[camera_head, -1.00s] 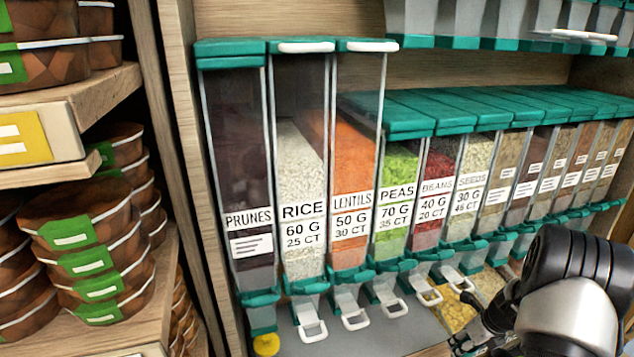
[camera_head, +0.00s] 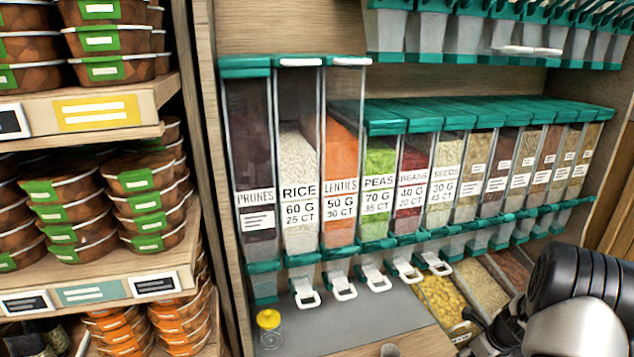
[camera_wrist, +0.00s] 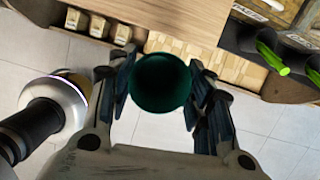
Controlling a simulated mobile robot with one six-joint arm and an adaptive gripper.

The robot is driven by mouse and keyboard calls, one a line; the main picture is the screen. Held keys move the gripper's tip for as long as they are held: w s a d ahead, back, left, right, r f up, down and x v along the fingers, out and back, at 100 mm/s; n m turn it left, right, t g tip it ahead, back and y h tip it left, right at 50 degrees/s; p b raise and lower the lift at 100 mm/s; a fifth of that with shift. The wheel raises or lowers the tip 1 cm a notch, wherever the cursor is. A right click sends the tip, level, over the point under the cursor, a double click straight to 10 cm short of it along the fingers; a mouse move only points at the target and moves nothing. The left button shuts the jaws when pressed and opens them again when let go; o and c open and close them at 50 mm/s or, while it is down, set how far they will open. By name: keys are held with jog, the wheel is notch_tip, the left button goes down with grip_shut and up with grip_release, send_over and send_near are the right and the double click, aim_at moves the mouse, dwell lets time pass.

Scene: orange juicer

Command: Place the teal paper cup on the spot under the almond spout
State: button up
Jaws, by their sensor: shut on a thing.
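The teal paper cup (camera_wrist: 161,92) is in the wrist view, seen into its dark round opening. My gripper (camera_wrist: 160,78) is shut on it, with one finger on each side. In the head view my arm reaches in from the lower right, and the cup cannot be made out there. A row of clear dispensers with teal lids carries labels such as prunes (camera_head: 252,160), rice (camera_head: 300,180) and peas (camera_head: 377,185). No almond label is readable; the labels farther right are too small. The spot under an almond spout cannot be identified.
White-handled spouts (camera_head: 305,293) hang over a grey ledge (camera_head: 355,320). A small yellow-capped jar (camera_head: 268,330) stands at its left. Open bins, including one of yellow pieces (camera_head: 440,300), lie right of the ledge. Shelves of brown bowls (camera_head: 150,210) stand at the left.

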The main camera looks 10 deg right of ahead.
jog(key=w+a+r+n+g+y, duration=0.15)
jog(key=a+r+n, duration=0.25)
jog(key=a+n, duration=0.45)
jog(key=w+a+r+n+g, duration=0.2)
jog(key=a+r+n, duration=0.2)
jog(key=a+n, duration=0.5)
jog(key=w+a+r+n+g+y, duration=0.1)
jog(key=w+a+r+n+g, duration=0.15)
jog(key=a+n, duration=0.65)
jog(key=s+a+r+n+h, duration=0.3)
jog(key=a+r+n, duration=0.3)
jog(key=a, duration=0.3)
jog(key=s+f+n, duration=0.1)
jog(key=s+f, duration=0.3)
jog(key=f, duration=0.1)
jog(key=shift+s+g, duration=0.4)
jog(key=shift+a, duration=0.1)
